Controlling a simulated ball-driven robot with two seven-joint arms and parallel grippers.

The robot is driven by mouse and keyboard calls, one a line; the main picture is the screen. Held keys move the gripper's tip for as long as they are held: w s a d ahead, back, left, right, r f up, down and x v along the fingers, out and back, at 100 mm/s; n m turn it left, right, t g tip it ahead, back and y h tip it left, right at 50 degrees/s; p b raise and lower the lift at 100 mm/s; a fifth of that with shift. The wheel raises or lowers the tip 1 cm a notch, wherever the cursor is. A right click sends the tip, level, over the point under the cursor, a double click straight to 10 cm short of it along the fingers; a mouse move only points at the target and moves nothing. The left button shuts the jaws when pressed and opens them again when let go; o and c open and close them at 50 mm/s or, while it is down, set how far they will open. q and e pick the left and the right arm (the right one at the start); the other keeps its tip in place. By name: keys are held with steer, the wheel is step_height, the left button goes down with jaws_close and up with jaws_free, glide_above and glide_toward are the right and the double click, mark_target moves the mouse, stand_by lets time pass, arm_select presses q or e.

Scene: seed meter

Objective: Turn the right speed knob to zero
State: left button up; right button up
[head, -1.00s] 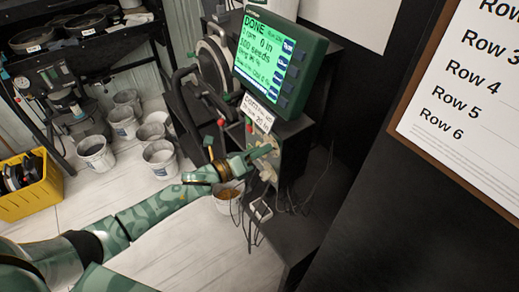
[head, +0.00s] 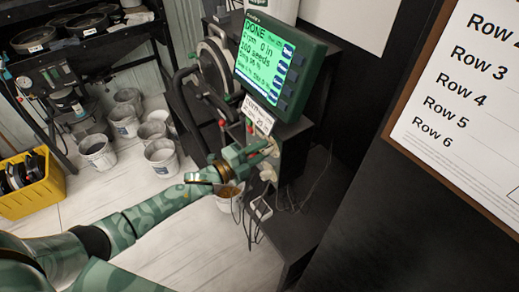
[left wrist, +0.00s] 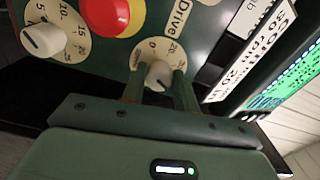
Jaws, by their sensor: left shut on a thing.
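The control box has a dark front panel (head: 292,150) below the green screen. In the left wrist view, a light knob (left wrist: 158,75) sits on a cream dial (left wrist: 150,50) with a 0 and a 20 readable, beside the word "Drive". My left gripper (head: 264,149) is at the panel, shut on this knob, with one finger on each side in the left wrist view (left wrist: 160,88). The fingers partly hide the knob and dial. A second white knob (left wrist: 42,40) on a numbered dial is free. I cannot tell its exact setting. My right gripper is not in view.
A red button (left wrist: 104,14) on a yellow disc lies between the two dials. The screen (head: 268,56) reads "DONE" and "100 seeds". Cables hang by the panel, above a bucket of seed (head: 229,197). A dark board with a row sheet (head: 462,95) stands at right.

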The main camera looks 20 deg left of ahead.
arm_select(q)
steer(key=n+p, duration=0.1)
steer(key=n, duration=0.3)
steer(key=shift+n, duration=0.4)
steer(key=n+p, duration=0.1)
steer(key=n, duration=0.2)
steer(key=shift+f+n, duration=0.1)
steer(key=shift+n, duration=0.2)
steer(key=n, duration=0.3)
steer(key=shift+s+n+p, duration=0.1)
steer(key=shift+n+p, duration=0.2)
steer(key=shift+p, duration=0.05)
steer(key=n, duration=0.6)
steer(key=n+p, duration=0.1)
steer(key=n, duration=0.4)
steer(key=shift+s+d+f+n, duration=0.1)
steer(key=shift+d+f+n, duration=0.05)
steer(key=shift+n, duration=0.25)
steer(key=n, duration=0.3)
steer(key=shift+s+n, duration=0.1)
steer(key=shift+n, duration=1.7)
steer(key=shift+d, duration=0.1)
